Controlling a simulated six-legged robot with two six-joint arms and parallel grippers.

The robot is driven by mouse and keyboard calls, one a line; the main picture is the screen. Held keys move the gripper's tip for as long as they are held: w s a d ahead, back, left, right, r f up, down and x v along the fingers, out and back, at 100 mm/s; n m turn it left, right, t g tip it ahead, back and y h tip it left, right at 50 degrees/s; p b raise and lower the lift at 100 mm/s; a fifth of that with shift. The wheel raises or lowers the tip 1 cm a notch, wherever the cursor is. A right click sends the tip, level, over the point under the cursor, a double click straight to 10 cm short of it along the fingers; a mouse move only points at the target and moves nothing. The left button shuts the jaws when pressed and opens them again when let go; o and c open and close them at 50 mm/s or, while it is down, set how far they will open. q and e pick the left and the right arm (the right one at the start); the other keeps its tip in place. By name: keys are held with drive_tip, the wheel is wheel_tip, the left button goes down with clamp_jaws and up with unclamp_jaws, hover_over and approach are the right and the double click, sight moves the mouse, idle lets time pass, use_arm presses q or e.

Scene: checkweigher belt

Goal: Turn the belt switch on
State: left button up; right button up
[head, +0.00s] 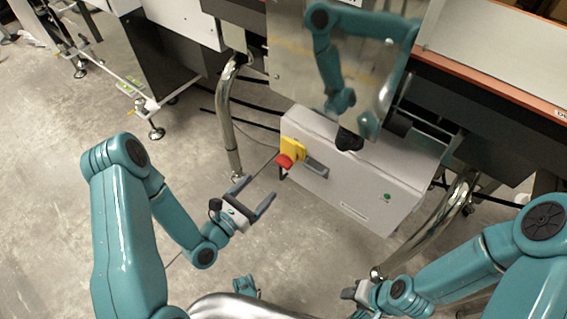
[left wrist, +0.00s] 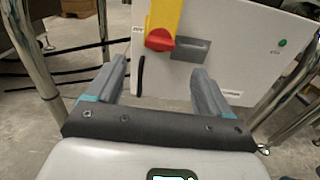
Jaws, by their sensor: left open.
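The belt switch is a red rotary knob (head: 284,161) on a yellow plate (head: 294,148), fixed to the front of a light grey box (head: 345,185) under the machine. In the left wrist view the red knob (left wrist: 160,40) and yellow plate (left wrist: 164,14) are above the gap between the fingers. A grey handle-like part (head: 316,167) is just right of the knob. My left gripper (head: 256,192) is open and empty, short of the knob and below-left of it. Its two fingers (left wrist: 159,72) point at the box. My right gripper (head: 356,292) is low in the picture, its jaws unclear.
Shiny curved metal legs stand left (head: 228,115) and right (head: 430,225) of the box. A small green round mark (head: 387,197) is on the box's right part. A reflective panel (head: 350,60) above it mirrors my arm. Black cables lie behind; the concrete floor in front is clear.

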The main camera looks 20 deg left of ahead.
sight(281, 165)
use_arm(q)
drive_tip(key=b+x, duration=0.2)
drive_tip(key=x, duration=1)
drive_tip(key=shift+s, duration=0.1)
drive_tip(key=c, duration=1.4)
